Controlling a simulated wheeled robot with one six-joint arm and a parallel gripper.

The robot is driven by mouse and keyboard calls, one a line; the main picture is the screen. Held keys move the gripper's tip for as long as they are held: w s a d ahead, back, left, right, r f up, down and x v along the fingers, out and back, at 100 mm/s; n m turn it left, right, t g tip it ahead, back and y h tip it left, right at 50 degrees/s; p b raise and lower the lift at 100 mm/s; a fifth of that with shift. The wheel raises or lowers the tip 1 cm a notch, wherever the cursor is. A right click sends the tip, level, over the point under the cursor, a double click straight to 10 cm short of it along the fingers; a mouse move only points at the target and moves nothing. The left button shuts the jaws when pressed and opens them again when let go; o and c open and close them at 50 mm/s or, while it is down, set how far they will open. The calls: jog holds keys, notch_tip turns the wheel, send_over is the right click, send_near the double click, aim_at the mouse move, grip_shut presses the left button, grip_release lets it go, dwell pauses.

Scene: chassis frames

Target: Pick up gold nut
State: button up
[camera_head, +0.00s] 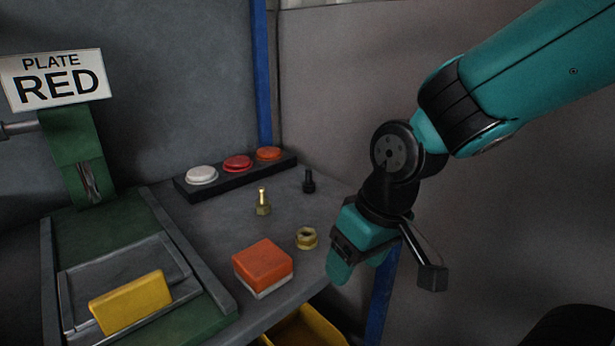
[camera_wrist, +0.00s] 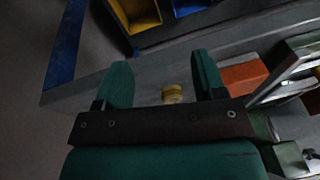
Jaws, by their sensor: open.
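The gold nut (camera_head: 307,238) sits on the grey table near its right edge, just right of the orange block. In the wrist view the gold nut (camera_wrist: 172,94) shows between my two fingers, touching neither as far as I can see; its lower part is hidden behind the dark gripper body. My gripper (camera_head: 352,270) is at the right of the table edge in the head view, to the right of the nut. In the wrist view my gripper (camera_wrist: 162,80) is open, with teal fingers wide apart and nothing held.
An orange-topped block (camera_head: 263,264) stands beside the nut. A brass bolt (camera_head: 262,202) and a black bolt (camera_head: 308,181) stand behind. A button panel (camera_head: 236,176) lies at the back. A green press with a yellow plate (camera_head: 131,302) is at left. A yellow bin (camera_head: 309,328) is below.

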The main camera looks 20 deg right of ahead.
jog(key=w+d+r+m+h+p, duration=0.1)
jog(key=w+d+r+m+p, duration=0.1)
jog(key=r+p, duration=0.35)
jog(key=w+d+r+m+h+p, duration=0.1)
jog(key=w+d+r+m+p, duration=0.1)
jog(key=r+p, duration=0.3)
notch_tip(320, 180, up, 3)
jog(key=w+m, duration=0.3)
jog(key=m, duration=0.1)
jog(key=m+g, duration=0.2)
jog(key=m, duration=0.7)
send_over(310, 231)
jog(key=f, duration=0.9)
jog(key=shift+s+d+f, duration=0.1)
jog(key=shift+s+f, duration=0.1)
jog(key=shift+f, duration=0.05)
jog(key=shift+w+f+p, duration=0.15)
jog(key=shift+f, duration=1.25)
jog(key=shift+w+f+p, duration=0.1)
jog(key=shift+f+p, duration=0.05)
jog(key=shift+f, duration=1.2)
jog(key=shift+c, duration=0.5)
jog(key=c, duration=0.9)
